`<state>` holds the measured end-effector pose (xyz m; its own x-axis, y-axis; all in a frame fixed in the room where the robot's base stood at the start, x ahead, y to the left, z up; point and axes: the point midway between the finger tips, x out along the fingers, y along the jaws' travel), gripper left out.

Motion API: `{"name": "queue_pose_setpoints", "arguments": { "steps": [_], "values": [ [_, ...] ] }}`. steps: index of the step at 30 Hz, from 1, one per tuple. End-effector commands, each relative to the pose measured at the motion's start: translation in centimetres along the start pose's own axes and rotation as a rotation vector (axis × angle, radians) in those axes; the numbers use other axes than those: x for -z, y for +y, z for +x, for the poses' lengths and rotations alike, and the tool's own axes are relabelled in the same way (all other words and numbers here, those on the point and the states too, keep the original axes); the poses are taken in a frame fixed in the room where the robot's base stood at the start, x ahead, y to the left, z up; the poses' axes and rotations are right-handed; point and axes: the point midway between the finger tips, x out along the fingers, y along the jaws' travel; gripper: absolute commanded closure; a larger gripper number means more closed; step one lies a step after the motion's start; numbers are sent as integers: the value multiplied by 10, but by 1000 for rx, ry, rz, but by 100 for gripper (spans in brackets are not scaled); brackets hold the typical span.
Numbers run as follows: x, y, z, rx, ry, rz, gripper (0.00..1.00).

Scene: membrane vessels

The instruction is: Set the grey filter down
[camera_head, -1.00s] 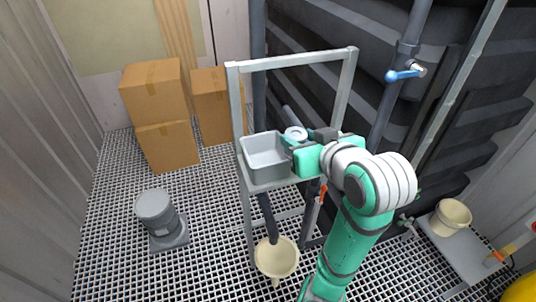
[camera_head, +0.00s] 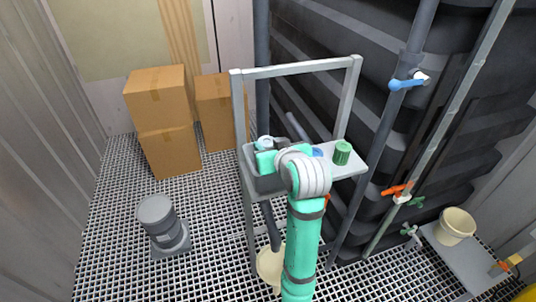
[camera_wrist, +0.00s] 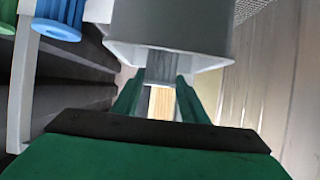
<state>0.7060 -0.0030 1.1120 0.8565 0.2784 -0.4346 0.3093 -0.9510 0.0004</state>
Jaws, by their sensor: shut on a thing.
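My gripper (camera_head: 264,152) is at the far end of my arm, at the grey bin (camera_head: 262,186) on the stand's shelf. It is shut on the grey filter (camera_head: 265,141), whose pale round top shows just past the fingers. The filter is at or above the bin; my gripper and arm cover most of both, so I cannot tell whether it touches the bin. In the wrist view the fingers (camera_wrist: 157,95) point at a grey shape with a pale rim, probably the bin.
A green filter (camera_head: 342,152) and a partly hidden blue filter (camera_head: 318,151) stand on the shelf to the right. The stand's upright frame (camera_head: 297,66) rises behind. Cardboard boxes (camera_head: 158,105) and a grey canister (camera_head: 158,222) are to the left.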

Motion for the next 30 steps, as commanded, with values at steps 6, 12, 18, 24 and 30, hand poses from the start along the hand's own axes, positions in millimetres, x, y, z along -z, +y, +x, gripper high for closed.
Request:
{"name": "queue_pose_setpoints", "arguments": {
  "steps": [6, 12, 18, 24, 30],
  "values": [
    [-19, -2, 16, -1, -4, 3, 82],
    [-33, -2, 23, -1, 0, 0, 82],
    [-32, -2, 23, -1, 0, 0, 82],
    [-35, -2, 24, -1, 0, 0, 53],
    [-35, -2, 24, -1, 0, 0, 53]
  ]
}}
